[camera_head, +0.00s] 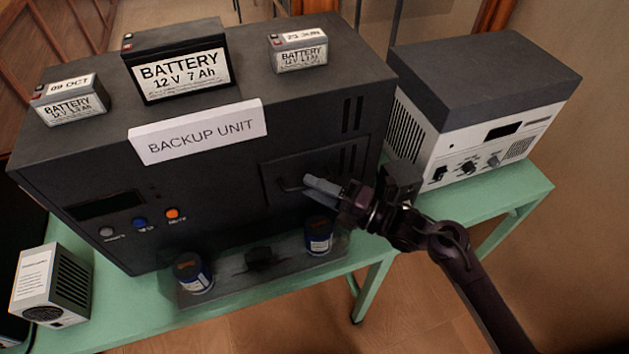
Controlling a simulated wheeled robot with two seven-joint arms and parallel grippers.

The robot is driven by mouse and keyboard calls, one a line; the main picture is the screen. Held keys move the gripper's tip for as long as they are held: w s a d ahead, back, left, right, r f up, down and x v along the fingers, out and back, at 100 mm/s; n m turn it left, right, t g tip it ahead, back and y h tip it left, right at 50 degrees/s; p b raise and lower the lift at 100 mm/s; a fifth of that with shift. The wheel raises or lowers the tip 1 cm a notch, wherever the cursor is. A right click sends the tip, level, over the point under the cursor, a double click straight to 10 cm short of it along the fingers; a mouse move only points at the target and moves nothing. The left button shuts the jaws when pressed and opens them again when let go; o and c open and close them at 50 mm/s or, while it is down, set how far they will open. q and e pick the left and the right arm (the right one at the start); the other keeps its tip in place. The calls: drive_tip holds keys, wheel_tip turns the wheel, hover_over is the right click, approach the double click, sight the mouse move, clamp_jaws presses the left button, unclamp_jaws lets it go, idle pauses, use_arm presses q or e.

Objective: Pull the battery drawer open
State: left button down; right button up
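The battery drawer (275,170) is a dark panel at the right of the backup unit's front. It looks flush with the front face. Its dark handle (289,187) shows just left of my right gripper (318,189). The gripper's grey fingers are at the handle, close together, and cover its right part. Whether they are closed on it or only beside it, I cannot tell. My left gripper is not in view.
The black backup unit (225,200) stands on a green table (130,315), with three batteries and a sign on top. A white-fronted device (465,150) stands right, a small white box (50,285) left.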

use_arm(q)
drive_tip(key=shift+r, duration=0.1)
use_arm(e)
drive_tip(key=shift+w+a, duration=0.1)
drive_tip(key=shift+a, duration=0.15)
clamp_jaws()
